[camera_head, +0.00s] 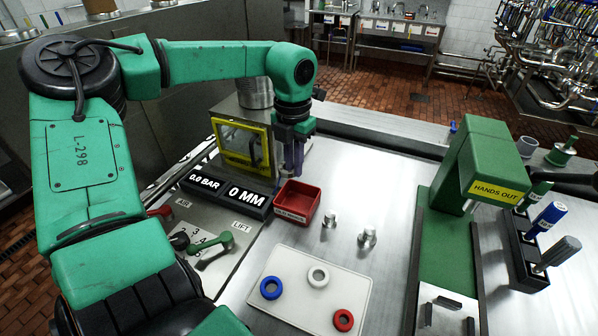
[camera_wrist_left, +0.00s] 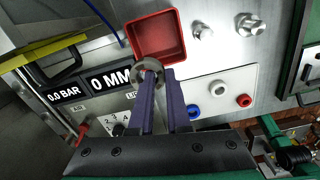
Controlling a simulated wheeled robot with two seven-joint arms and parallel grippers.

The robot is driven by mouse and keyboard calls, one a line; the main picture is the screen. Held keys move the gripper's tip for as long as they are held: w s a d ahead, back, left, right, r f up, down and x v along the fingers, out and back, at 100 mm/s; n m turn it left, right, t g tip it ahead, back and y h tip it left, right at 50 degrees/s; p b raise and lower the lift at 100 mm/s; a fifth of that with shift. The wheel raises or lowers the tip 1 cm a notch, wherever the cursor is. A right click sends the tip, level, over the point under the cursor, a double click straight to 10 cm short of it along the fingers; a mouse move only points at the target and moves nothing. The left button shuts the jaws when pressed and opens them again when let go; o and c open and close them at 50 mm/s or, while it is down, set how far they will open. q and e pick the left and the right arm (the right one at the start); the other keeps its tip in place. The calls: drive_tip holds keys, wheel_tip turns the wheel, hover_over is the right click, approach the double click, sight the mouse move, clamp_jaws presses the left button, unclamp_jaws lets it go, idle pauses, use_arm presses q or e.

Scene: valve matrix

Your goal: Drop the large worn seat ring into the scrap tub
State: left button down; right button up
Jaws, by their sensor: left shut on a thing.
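My left gripper (camera_head: 292,165) points down just behind the red scrap tub (camera_head: 297,203), over the bench. In the left wrist view its fingers (camera_wrist_left: 160,76) are shut on a grey seat ring (camera_wrist_left: 138,75), held at the fingertips. The ring lies in the picture at the lower left corner of the tub (camera_wrist_left: 157,37); its height above the bench is hard to tell. The inside of the tub looks empty. In the head view the ring is not clearly seen. My right gripper is not in view.
A white tray (camera_head: 300,256) holds a blue, a white and a red ring. Two metal posts (camera_head: 367,237) stand beside the tub. A yellow-framed box (camera_head: 240,146) and a display (camera_head: 249,196) lie left. A green press (camera_head: 470,170) stands right.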

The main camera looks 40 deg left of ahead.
use_arm(q)
drive_tip(key=f, duration=0.1)
drive_tip(key=f+b, duration=0.1)
drive_tip(key=f, duration=0.1)
drive_tip(key=shift+w+a+f, duration=0.15)
drive_tip(key=shift+w+f, duration=0.05)
drive_tip(key=shift+w, duration=0.05)
drive_tip(key=shift+w+a+f, duration=0.1)
drive_tip(key=shift+w+f, duration=0.25)
drive_tip(key=shift+f, duration=0.05)
drive_tip(key=shift+r, duration=0.1)
drive_tip(key=c, duration=0.8)
unclamp_jaws()
drive_tip(key=shift+s+r, duration=0.15)
drive_tip(key=shift+s, duration=0.15)
drive_tip(key=shift+w, duration=0.15)
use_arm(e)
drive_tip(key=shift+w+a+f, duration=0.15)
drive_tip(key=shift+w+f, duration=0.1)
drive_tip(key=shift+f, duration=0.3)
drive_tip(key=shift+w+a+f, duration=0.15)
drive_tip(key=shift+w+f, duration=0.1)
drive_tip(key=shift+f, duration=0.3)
